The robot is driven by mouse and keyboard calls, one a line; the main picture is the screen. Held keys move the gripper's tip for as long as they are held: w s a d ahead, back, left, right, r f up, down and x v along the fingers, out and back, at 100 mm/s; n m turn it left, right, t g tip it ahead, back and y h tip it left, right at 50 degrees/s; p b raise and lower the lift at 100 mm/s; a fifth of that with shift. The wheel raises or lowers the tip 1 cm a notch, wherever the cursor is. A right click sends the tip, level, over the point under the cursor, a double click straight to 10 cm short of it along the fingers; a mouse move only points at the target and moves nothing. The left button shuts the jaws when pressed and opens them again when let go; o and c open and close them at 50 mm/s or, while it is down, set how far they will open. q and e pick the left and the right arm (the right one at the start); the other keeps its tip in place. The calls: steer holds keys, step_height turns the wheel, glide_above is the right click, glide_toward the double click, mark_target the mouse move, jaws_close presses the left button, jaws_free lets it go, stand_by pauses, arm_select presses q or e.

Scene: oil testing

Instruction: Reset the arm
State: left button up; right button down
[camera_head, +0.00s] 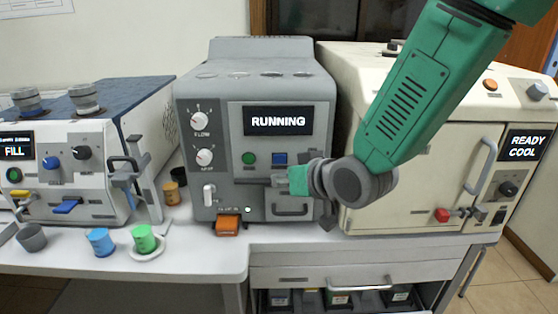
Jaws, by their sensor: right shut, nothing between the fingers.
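My right arm comes in from the upper right, green with a grey wrist joint. My right gripper (278,181) is shut and empty, in front of the lower front of the grey machine (225,105). I cannot tell whether it touches the machine. The machine's screen (278,120) reads "RUNNING". A green button (249,158) and a blue button (280,158) show just above the gripper. The arm hides part of the cream machine (350,85) on the right. My left gripper is not in view.
A white-and-blue machine (100,165) reading "FILL" stands left. Grey, blue (101,243) and green (144,238) cups stand near the bench (190,262) front. An orange block (227,226) sits at the grey machine's foot. An open drawer (335,285) juts out below.

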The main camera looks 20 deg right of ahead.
stand_by(0.5)
steer(key=s+d+f+g+h+b, duration=0.1)
steer(key=s+d+f+g+b, duration=0.15)
steer(key=s+f, duration=0.65)
steer(key=s+d+f+m+g+h+b, duration=0.1)
steer(key=s+d+f+g, duration=0.2)
steer(key=f, duration=0.9)
steer(key=s+d+f+g+h+b, duration=0.1)
steer(key=s+d+f+g+b, duration=0.1)
steer(key=s+f, duration=0.75)
steer(key=s+d+f+g+b, duration=0.1)
steer(key=s+d+f, duration=0.1)
steer(key=s+f, duration=0.3)
steer(key=s+d+f+g+h+b, duration=0.1)
steer(key=s+d+f+g, duration=0.1)
steer(key=s+f, duration=0.3)
steer(key=s, duration=0.3)
steer(key=shift+d+h, duration=0.25)
steer(key=shift+h, duration=0.05)
steer(key=shift+w, duration=0.15)
